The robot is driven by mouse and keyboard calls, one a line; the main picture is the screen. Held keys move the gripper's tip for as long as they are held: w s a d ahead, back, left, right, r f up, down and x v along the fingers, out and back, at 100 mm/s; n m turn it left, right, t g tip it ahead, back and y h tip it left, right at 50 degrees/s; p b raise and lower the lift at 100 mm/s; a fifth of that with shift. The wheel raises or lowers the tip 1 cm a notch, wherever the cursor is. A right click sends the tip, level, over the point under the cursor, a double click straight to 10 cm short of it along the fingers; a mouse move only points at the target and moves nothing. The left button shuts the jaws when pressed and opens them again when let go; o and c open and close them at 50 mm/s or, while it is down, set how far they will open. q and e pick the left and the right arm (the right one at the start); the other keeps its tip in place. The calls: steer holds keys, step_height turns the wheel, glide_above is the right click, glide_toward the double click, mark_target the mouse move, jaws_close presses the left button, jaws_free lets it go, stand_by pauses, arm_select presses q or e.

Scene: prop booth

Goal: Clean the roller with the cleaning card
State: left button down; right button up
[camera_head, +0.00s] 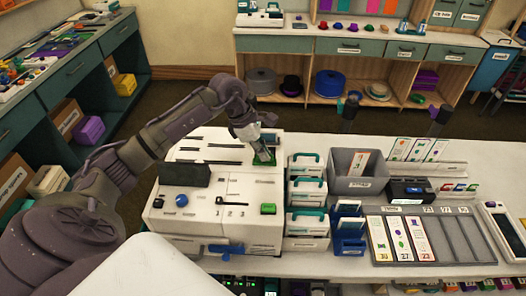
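A small green piece (264,158) shows right at the fingertips, against the machine's top. I cannot tell if it is a card held by the fingers or part of the machine. The fingers are too small to read. No roller can be made out. My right gripper is not in view.
White boxes with teal handles (305,222) stand close to the machine's right. Shelves line the back and left.

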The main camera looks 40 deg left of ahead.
arm_select(q)
steer(key=shift+r+p, duration=0.3)
steer(key=shift+r, duration=0.15)
steer(key=shift+r+p, duration=1.05)
steer(key=shift+r, duration=1.05)
step_height(320, 180, up, 6)
steer(key=p, duration=0.3)
steer(key=shift+f, duration=0.1)
steer(key=shift+a+f+b, duration=0.1)
steer(key=shift+f+b, duration=0.05)
steer(key=shift+b, duration=0.2)
steer(key=shift+w, duration=0.1)
steer(key=shift+f, duration=0.15)
